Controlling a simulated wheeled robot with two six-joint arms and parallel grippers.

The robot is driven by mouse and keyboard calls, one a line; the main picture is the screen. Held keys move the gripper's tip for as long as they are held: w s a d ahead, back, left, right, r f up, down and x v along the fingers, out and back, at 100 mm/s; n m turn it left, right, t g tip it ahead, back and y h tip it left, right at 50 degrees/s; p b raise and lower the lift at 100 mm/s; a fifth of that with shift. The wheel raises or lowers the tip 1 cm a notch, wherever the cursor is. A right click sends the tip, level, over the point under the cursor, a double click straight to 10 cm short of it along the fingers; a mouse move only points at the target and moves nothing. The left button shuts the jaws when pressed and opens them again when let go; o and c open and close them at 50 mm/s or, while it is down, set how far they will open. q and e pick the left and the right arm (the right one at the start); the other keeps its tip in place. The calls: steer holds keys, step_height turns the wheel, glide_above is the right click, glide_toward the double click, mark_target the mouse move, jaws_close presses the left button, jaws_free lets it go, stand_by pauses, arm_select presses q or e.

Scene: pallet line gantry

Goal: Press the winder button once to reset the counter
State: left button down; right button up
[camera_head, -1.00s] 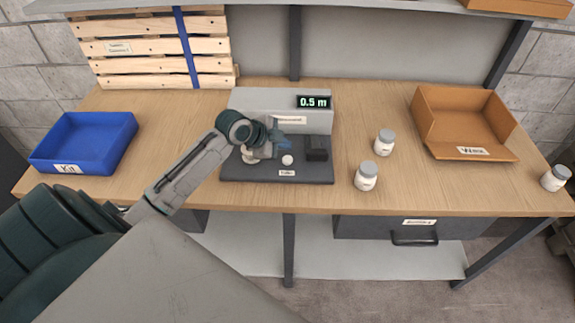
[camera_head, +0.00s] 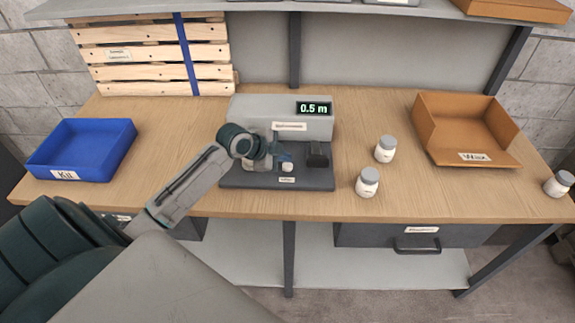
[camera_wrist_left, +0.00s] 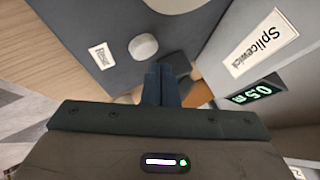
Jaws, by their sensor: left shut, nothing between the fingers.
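The winder is a grey machine (camera_head: 262,109) on a dark base (camera_head: 240,183) at the middle of the table. Its display (camera_head: 314,108) reads 0.5 m. The white round button (camera_head: 287,168) sits on the base above a small label; it also shows in the left wrist view (camera_wrist_left: 143,47), beside a label (camera_wrist_left: 99,56). My left gripper (camera_head: 286,158) is over the base, just behind the button in the picture. In the left wrist view its fingers (camera_wrist_left: 161,84) are shut and empty, with the button beyond them, slightly left. I cannot tell the exact height gap. My right gripper is out of view.
A black block (camera_head: 318,154) stands on the base right of the button. Two white jars (camera_head: 385,149) (camera_head: 368,182) stand right of the winder. A blue bin (camera_head: 84,150) is at left, an orange bin (camera_head: 465,130) at right, another jar (camera_head: 558,184) at the right edge.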

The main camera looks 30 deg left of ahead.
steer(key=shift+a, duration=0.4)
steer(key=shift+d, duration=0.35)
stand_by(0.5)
arm_select(q)
steer(key=shift+f, duration=0.2)
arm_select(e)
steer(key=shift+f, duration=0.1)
arm_select(q)
steer(key=shift+f, duration=0.25)
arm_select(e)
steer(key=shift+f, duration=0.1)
arm_select(q)
steer(key=shift+f+b, duration=0.2)
steer(key=shift+b, duration=0.1)
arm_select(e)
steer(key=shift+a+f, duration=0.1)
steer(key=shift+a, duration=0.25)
